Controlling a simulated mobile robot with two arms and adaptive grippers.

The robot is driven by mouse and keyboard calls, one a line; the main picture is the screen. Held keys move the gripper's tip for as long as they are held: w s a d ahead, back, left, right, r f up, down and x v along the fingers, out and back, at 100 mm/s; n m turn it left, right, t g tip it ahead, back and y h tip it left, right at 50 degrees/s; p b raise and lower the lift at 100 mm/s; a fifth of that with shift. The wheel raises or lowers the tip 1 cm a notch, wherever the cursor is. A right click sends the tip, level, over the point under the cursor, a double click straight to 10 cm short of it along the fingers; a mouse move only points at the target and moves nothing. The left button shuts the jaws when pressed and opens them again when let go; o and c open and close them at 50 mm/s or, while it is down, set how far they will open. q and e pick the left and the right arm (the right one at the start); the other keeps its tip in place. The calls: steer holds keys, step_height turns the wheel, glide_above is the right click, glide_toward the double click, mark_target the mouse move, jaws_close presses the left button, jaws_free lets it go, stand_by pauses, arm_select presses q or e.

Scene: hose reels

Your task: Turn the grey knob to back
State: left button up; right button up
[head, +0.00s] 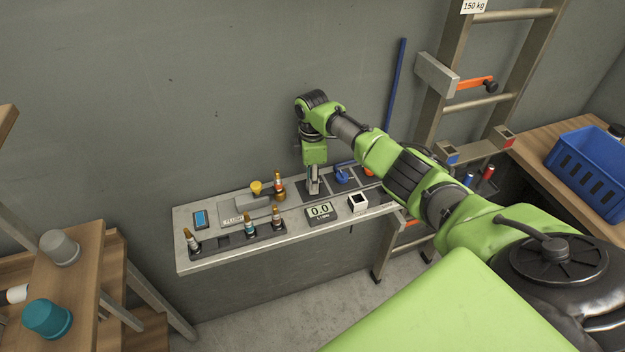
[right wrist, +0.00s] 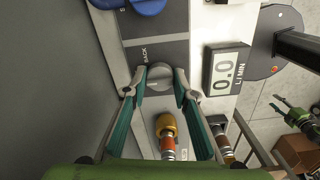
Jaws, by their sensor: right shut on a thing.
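The grey knob (right wrist: 160,76) is round and sits on a dark panel on the shelf, with the word BACK printed beside it. My right gripper (right wrist: 161,84) has its two fingers on opposite sides of the knob, shut on it. In the head view my right gripper (head: 313,186) points down at the panel and hides most of the knob. Which way the knob points is hard to tell. My left gripper (right wrist: 280,105) shows small at the right of the right wrist view, with its fingers apart, away from the knob.
A blue knob (head: 343,176) is just right of the grey one. The display (head: 320,210) in front reads 0.0. Brass-tipped hose fittings (head: 278,186) stand close on the left. The wall (head: 240,110) is right behind the shelf (head: 225,256).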

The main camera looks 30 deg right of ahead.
steer(key=shift+r+m+p, duration=0.15)
steer(key=shift+m+p, duration=0.6)
steer(key=shift+m, duration=0.35)
steer(key=m+p, duration=0.1)
steer(key=m, duration=0.2)
steer(key=shift+m+p, duration=0.3)
steer(key=shift+p, duration=0.1)
steer(key=m+p, duration=0.1)
steer(key=m, duration=0.2)
steer(key=shift+m+p, duration=0.45)
steer(key=shift+m, duration=1.05)
steer(key=o, duration=1)
steer(key=shift+o, duration=0.4)
